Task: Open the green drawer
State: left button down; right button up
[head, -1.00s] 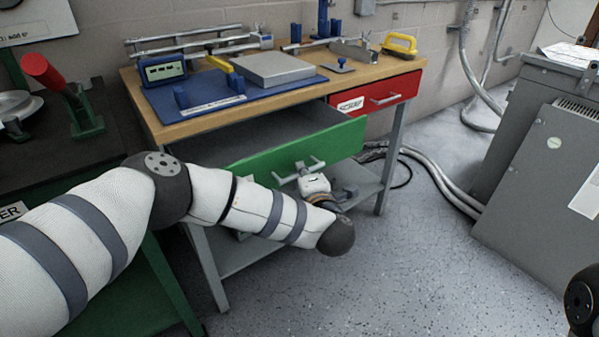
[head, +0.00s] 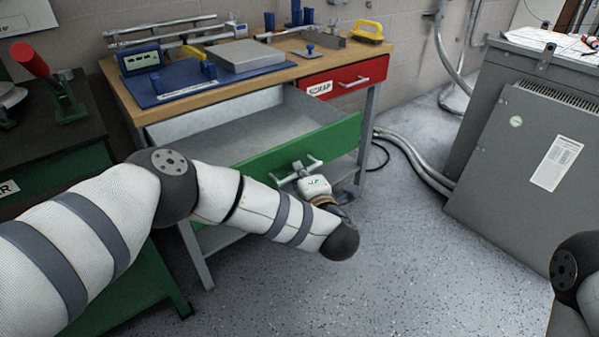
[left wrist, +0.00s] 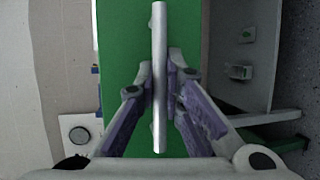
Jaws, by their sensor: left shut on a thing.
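The green drawer (head: 338,140) is pulled well out from under the wooden bench top, and its pale inside (head: 255,125) shows. My left gripper (head: 300,172) is at the drawer's front, shut on the bar handle. In the left wrist view the silver handle (left wrist: 159,60) stands between the two fingers of the gripper (left wrist: 160,90), with the green front (left wrist: 120,45) behind it. In the head view my left wrist partly hides the lower part of the drawer front. My right gripper is out of view; only a piece of my right arm shows at the lower right.
A red drawer (head: 345,82) beside it is closed. The bench top (head: 190,105) carries a blue mat, a grey plate and several tools. A dark green-framed table (head: 60,140) stands at left, a grey cabinet (head: 500,175) at right. Speckled floor in front is clear.

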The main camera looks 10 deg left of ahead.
pick_arm(q)
jog(key=c, duration=1.7)
grip_release()
jog(key=v, duration=1.2)
